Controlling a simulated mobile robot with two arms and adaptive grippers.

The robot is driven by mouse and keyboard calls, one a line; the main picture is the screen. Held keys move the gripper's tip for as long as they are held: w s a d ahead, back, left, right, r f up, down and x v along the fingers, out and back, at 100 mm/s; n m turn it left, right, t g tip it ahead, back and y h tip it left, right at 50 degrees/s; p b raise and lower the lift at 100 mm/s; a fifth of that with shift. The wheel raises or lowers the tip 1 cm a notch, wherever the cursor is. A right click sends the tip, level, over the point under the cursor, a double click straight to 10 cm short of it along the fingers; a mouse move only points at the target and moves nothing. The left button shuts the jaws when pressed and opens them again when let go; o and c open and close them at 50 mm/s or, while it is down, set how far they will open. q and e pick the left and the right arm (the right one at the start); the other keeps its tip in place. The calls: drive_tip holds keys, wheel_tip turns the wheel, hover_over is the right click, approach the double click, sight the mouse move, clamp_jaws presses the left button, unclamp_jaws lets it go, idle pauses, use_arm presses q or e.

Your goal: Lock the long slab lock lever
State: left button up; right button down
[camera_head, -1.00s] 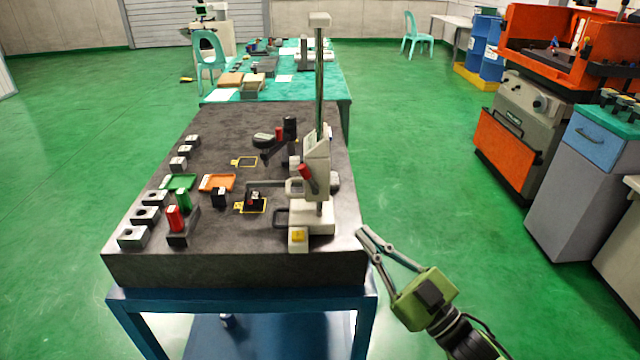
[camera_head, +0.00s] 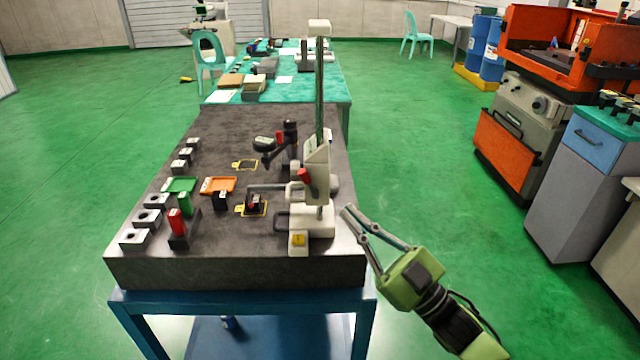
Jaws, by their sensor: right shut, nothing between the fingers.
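A tall white column gauge (camera_head: 317,172) stands on the right side of the dark stone slab (camera_head: 240,272). A red-tipped lever (camera_head: 304,175) sticks out from its body, and white and dark loop handles show lower on its left side. I cannot tell for sure which part is the long slab lock lever. My right gripper (camera_head: 350,213) is shut and empty, just right of the gauge's white base, at the slab's right edge. I cannot tell whether its tips touch anything. My left gripper is not in view.
A red cylinder (camera_head: 177,222), a green cylinder (camera_head: 184,203), a green tray (camera_head: 180,185), an orange tray (camera_head: 218,185) and several grey blocks stand on the slab's left. A black stand (camera_head: 290,133) is behind. Open green floor lies to the right.

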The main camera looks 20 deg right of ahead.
sight(305, 173)
drive_tip(key=w+a, duration=0.1)
drive_tip(key=w, duration=0.1)
drive_tip(key=w+a+r+p, duration=0.1)
drive_tip(key=w, duration=0.2)
drive_tip(key=w+a+p, duration=0.1)
drive_tip(key=w, duration=0.2)
drive_tip(key=shift+a+r, duration=0.35)
